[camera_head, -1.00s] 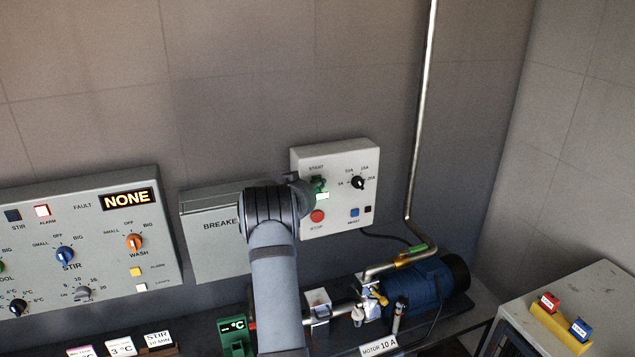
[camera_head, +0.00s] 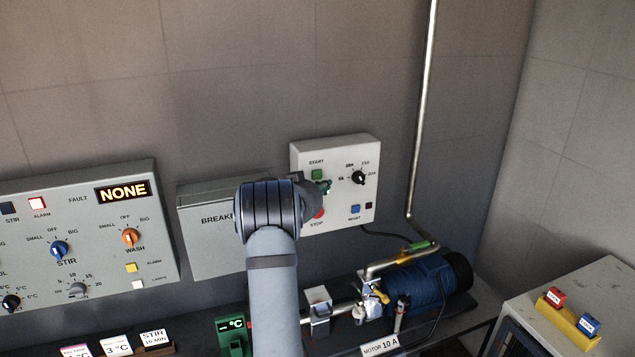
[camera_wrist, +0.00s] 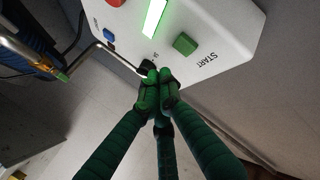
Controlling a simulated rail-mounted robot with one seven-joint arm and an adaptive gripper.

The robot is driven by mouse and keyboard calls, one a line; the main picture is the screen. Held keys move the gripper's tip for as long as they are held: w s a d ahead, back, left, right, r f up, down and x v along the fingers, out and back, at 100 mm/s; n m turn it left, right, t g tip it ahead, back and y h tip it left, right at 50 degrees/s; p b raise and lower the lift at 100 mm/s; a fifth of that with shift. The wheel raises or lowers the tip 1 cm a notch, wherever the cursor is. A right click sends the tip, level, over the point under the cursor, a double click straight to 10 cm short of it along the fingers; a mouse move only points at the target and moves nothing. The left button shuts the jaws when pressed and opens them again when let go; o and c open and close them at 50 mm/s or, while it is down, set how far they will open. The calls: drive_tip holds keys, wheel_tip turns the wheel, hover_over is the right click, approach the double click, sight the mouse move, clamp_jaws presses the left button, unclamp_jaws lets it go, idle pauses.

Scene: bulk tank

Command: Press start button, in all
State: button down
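The white start/stop box (camera_head: 345,155) is on the back wall. Its green START button (camera_head: 317,174) is in clear view and also shows in the wrist view (camera_wrist: 186,43). My gripper (camera_wrist: 156,76) has its green fingers together with nothing between them. In the head view my gripper (camera_head: 326,187) is just below and right of START. In the wrist view the fingertips are apart from START in the picture, over the black dial's place, and partly hide it; I cannot tell if they touch it. A bright green-white indicator strip (camera_wrist: 153,18) is lit.
The red STOP button (camera_head: 318,213), black dial (camera_head: 358,178) and blue reset button (camera_head: 355,209) share the box. The breaker box (camera_head: 200,250) and a control panel reading NONE (camera_head: 122,191) are left. A blue motor (camera_head: 425,285) and pipe (camera_head: 420,120) are below and right.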

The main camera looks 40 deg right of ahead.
drive_tip(key=shift+s+a+b, duration=0.15)
drive_tip(key=shift+s+b, duration=0.1)
drive_tip(key=shift+s, duration=0.3)
drive_tip(key=shift+s+a+b, duration=0.15)
drive_tip(key=shift+s+b, duration=0.1)
drive_tip(key=shift+s, duration=0.25)
drive_tip(key=s, duration=0.1)
drive_tip(key=s+a+b, duration=0.1)
drive_tip(key=s, duration=0.1)
drive_tip(key=shift+s, duration=0.3)
drive_tip(key=shift+w, duration=0.1)
idle(0.4)
